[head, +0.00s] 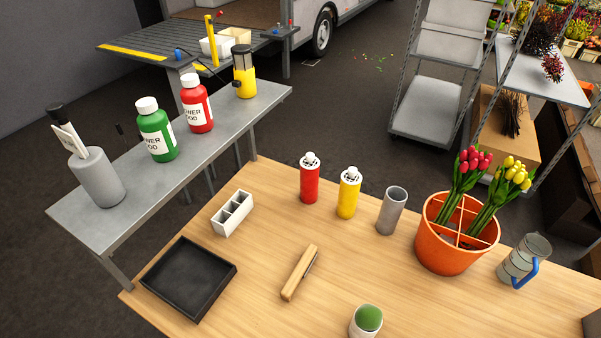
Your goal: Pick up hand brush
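The hand brush (298,273) appears to be the long tan wooden piece with a narrow dark strip along its right side. It lies flat and slanted on the wooden table, its far end pointing up and to the right. The strip is too small to make out as bristles for certain. Nothing touches or covers it. Neither of my grippers is in the head view.
A black tray (188,280) and a white divided holder (232,213) lie left of it. Red (310,180) and yellow (348,193) shaker bottles, a grey cup (392,211) and an orange tulip bucket (446,252) stand behind. A green-topped cup (366,321) stands in front.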

